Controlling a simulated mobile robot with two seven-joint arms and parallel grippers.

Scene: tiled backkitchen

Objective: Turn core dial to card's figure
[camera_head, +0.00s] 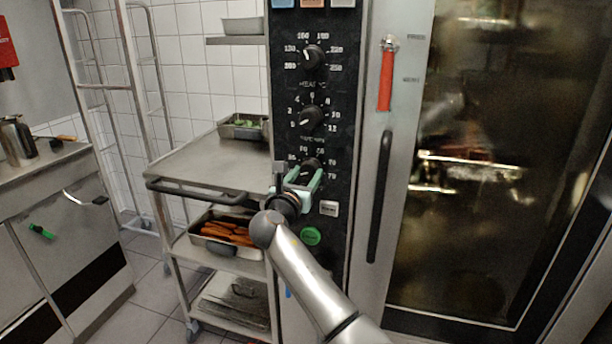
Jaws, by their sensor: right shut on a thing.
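The core dial (311,165) is the lowest of three black knobs on the oven's dark control panel (340,110). Its scale figures show around it, 70 among them, partly covered by my gripper. My right gripper (304,180) is shut on the core dial, its pale green fingers against the knob. Where the dial points cannot be made out. The middle dial (312,117) and the top temperature dial (313,57) sit above it. A card with a figure cannot be made out. My left gripper is not in view.
A steel trolley (200,165) stands left of the panel, with a tray of carrots (225,228) on its lower shelf. The oven door, with a black handle (380,195) and a red lever (386,78), is to the right. A green button (311,236) sits below the dial.

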